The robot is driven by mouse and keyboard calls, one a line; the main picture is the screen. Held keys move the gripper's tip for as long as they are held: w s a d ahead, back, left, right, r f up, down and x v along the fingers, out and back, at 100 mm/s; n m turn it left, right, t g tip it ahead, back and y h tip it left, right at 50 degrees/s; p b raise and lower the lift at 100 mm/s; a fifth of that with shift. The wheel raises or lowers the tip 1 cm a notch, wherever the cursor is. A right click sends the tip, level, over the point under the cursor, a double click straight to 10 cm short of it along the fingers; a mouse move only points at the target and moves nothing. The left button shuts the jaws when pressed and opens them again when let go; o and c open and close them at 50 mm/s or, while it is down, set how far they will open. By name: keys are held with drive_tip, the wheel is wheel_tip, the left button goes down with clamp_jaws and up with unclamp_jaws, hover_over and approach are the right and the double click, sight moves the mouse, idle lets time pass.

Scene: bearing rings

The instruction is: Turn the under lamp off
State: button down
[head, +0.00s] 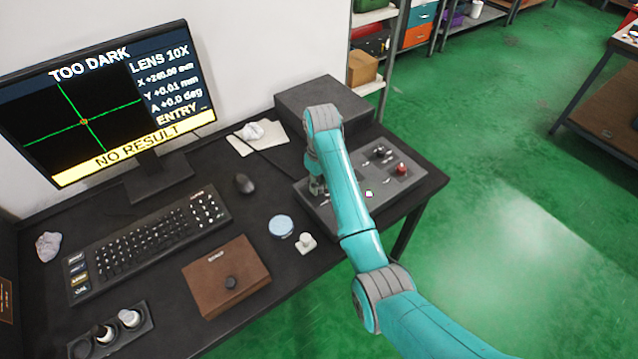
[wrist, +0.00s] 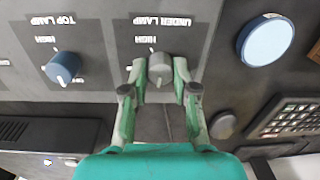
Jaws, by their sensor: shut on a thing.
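The under lamp knob (wrist: 160,64) is a small grey dial below the words UNDER LAMP in the wrist view. Its pale pointer mark is toward the bottom of the picture. A HIGH label shows beside it; any other labels there are hidden by the fingers. My gripper (wrist: 160,72) is closed around the knob, one finger on each side. In the head view, my gripper (head: 317,186) is down at the left part of the grey control panel (head: 330,212), and the knob is hidden there.
A blue top lamp knob (wrist: 62,67) sits left of the under lamp knob in the wrist view. The monitor (head: 110,100) reads TOO DARK and NO RESULT. A red knob (head: 402,168) is on the panel's right part. A blue-topped disc (head: 281,225) and a keyboard (head: 150,245) lie left.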

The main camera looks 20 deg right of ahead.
drive_tip(key=shift+n, duration=0.6)
drive_tip(key=c, duration=0.9)
unclamp_jaws()
